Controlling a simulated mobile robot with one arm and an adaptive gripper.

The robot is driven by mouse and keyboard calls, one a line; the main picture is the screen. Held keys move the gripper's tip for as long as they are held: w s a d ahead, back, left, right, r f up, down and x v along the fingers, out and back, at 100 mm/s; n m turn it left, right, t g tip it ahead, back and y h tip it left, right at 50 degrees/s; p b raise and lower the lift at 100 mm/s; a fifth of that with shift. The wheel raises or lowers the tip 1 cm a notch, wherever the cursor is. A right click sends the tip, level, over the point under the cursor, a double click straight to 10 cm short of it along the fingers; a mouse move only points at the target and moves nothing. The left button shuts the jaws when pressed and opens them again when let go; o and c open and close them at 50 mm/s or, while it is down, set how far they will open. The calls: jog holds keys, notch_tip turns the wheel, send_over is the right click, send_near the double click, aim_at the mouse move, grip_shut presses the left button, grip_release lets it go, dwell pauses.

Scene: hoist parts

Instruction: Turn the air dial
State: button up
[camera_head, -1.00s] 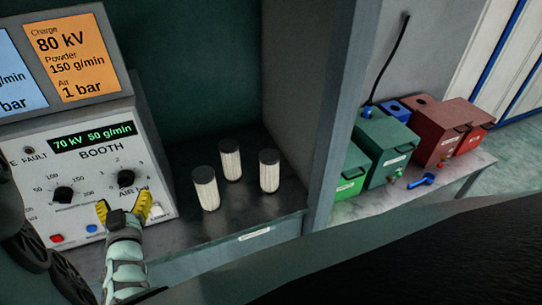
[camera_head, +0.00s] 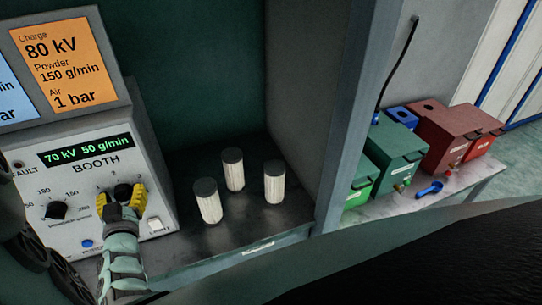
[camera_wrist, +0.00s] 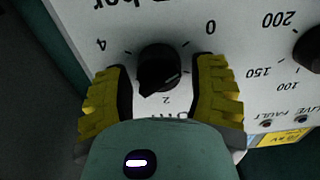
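The air dial (camera_head: 123,191) is a black round knob on the right of the white booth panel (camera_head: 88,215). In the wrist view the dial (camera_wrist: 158,66) appears upside down, with 0, 2 and 4 marks around it. Its pointer is toward the 2 side; the exact setting is hard to read. My gripper (camera_head: 122,199) has yellow ribbed fingers and is open. In the wrist view my gripper (camera_wrist: 160,82) has one finger on each side of the dial, with white panel showing in both gaps. It does not appear to touch the dial.
Another black knob (camera_head: 56,210) sits left of the air dial. A green display (camera_head: 87,151) reads 70 kV 50 g/min. An orange sign (camera_head: 65,65) reads 80 kV, 150 g/min, 1 bar. Blue button (camera_head: 87,244) and white switch (camera_head: 155,225) are close below. Three white cylinders (camera_head: 233,170) stand right.

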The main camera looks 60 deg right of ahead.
jog(key=c, duration=0.9)
